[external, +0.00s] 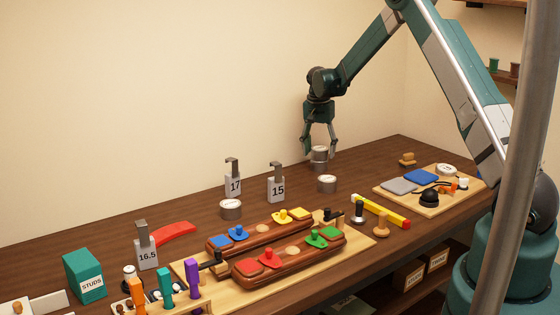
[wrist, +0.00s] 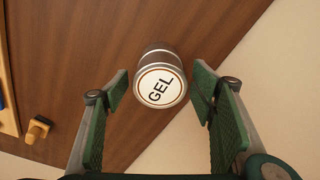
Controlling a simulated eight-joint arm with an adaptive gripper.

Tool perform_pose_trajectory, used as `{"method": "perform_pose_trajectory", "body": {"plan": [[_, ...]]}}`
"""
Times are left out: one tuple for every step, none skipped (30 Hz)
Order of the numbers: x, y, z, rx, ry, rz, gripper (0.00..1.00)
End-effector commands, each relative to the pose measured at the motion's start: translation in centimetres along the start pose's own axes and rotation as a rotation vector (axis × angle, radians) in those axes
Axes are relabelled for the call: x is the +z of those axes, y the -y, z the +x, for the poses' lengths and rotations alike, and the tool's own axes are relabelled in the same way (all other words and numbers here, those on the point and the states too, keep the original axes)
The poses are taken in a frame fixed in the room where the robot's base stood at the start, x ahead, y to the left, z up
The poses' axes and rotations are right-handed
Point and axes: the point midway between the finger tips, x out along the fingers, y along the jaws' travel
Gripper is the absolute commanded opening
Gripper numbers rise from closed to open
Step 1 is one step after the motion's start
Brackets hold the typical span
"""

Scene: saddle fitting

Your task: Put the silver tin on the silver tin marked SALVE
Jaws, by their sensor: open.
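A silver tin with a white lid marked GEL (wrist: 160,87) stands below my gripper; it also shows in the external view (external: 319,156). It looks tall, as if resting on another tin, but the lower part is unclear. My gripper (external: 320,150) points down and is open, its fingertips around or just above the tin's top. In the wrist view the green finger pads (wrist: 160,95) show on either side of it, with gaps. Two other silver tins, one in front (external: 327,184) and one farther left (external: 231,209), stand on the table. Their lid words are too small to read, so I cannot tell which is SALVE.
A board with wooden saddles (external: 290,262) is in front. A board with pads (external: 425,204) lies to the right, a wooden stamp (external: 407,160) behind it. The wall is close behind.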

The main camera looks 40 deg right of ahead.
Motion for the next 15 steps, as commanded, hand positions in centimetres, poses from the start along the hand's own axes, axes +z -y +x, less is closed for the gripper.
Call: {"method": "perform_pose_trajectory", "body": {"plan": [[0.0, 0.0, 0.0, 0.0, 0.0, 0.0, 0.56], [0.0, 0.0, 0.0, 0.0, 0.0, 0.0, 0.56], [0.0, 0.0, 0.0, 0.0, 0.0, 0.0, 0.56], [0.0, 0.0, 0.0, 0.0, 0.0, 0.0, 0.56], [0.0, 0.0, -0.1, 0.0, 0.0, 0.0, 0.56], [0.0, 0.0, -0.1, 0.0, 0.0, 0.0, 0.56], [0.0, 0.0, -0.1, 0.0, 0.0, 0.0, 0.56], [0.0, 0.0, -0.2, 0.0, 0.0, 0.0, 0.56], [0.0, 0.0, -0.3, 0.0, 0.0, 0.0, 0.56], [-0.1, 0.0, -0.4, 0.0, 0.0, 0.0, 0.56], [0.0, 0.0, -0.6, 0.0, 0.0, 0.0, 0.56], [0.0, 0.0, -0.9, 0.0, 0.0, 0.0, 0.56], [0.0, 0.0, -1.1, 0.0, 0.0, 0.0, 0.56], [0.0, 0.0, -1.4, 0.0, 0.0, 0.0, 0.56], [0.0, 0.0, -1.8, 0.0, 0.0, 0.0, 0.56]]}}
